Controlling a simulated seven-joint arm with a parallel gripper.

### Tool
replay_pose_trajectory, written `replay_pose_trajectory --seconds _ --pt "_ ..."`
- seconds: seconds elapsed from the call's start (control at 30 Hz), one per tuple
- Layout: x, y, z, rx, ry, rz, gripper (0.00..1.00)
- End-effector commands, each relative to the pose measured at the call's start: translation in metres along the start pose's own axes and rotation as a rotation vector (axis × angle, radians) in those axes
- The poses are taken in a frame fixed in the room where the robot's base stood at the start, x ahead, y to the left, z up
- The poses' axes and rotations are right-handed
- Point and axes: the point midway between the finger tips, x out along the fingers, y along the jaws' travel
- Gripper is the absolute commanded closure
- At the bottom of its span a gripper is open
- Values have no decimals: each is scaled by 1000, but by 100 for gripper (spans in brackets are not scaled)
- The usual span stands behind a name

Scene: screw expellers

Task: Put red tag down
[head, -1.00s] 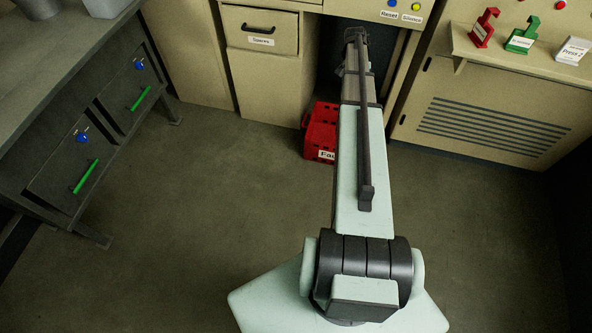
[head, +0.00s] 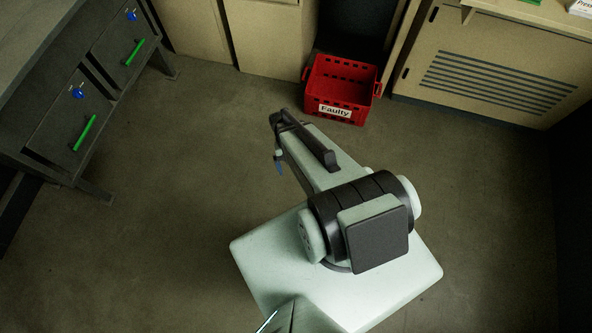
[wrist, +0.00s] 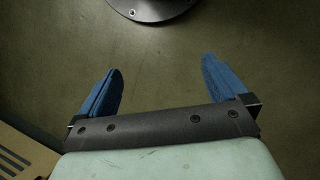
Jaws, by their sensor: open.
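No red tag shows in the head view or the wrist view now. My gripper (wrist: 161,70) has its two blue fingers spread wide apart with nothing between them; bare floor lies beneath. In the head view my gripper (head: 279,166) is partly hidden at the far end of my folded arm, and only a bit of blue fingertip shows. It hangs over the open floor, left of and nearer than the red crate.
A red crate labelled Faulty (head: 343,90) stands on the floor before a dark recess. A bench with green-handled drawers (head: 84,132) is at left. A vented cabinet (head: 490,75) is at right, its shelf cut off above. Floor between is clear.

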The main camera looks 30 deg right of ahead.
Motion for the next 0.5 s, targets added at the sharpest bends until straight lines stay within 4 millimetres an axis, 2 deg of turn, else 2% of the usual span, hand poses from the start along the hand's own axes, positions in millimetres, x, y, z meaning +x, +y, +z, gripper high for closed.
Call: replay_pose_trajectory --seconds 0.03,0.2,0.33,0.5 --pt "12 -8 26 -42 -22 7 0" --pt "46 -23 84 -166 -78 26 0" --pt "62 -28 116 -231 -110 36 0" --pt "72 -29 135 -274 -129 43 0"
